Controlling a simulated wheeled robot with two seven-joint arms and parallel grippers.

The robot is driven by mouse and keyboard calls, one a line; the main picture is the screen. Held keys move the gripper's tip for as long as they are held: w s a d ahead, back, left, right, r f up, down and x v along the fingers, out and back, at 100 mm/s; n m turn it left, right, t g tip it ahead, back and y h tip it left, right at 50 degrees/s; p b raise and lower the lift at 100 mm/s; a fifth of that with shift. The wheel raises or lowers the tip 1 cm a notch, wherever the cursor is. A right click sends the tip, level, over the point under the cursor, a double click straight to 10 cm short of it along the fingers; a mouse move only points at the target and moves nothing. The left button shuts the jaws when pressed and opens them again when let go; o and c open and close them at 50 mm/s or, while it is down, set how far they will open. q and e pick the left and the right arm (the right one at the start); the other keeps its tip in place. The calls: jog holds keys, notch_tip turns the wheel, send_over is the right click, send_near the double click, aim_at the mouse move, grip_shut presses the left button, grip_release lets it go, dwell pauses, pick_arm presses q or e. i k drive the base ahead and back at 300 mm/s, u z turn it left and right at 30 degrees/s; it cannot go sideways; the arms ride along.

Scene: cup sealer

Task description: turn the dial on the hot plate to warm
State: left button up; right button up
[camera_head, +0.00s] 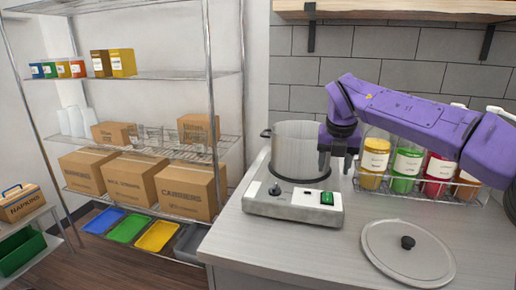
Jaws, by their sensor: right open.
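The hot plate (293,207) is a silver box on the counter, with a round burner on top. Its dial (275,189) is a small black knob at the front left of the box, and a green switch (327,198) is at its front right. The dial's setting is too small to read. A metal pot (296,150) stands on the burner. My right gripper (335,166) comes in from the right and points down beside the pot's right side, above the hot plate's right part. It is open and apart from the dial. My left gripper is not in view.
A round lid (407,252) with a black knob lies on the counter (290,258) at the right. A wire rack (428,196) of coloured jars stands behind it. A wooden shelf (400,8) is above. Metal shelving with boxes (190,186) stands left. The counter before the hot plate is clear.

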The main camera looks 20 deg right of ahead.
aim_at(275, 191)
jog(key=k, duration=1)
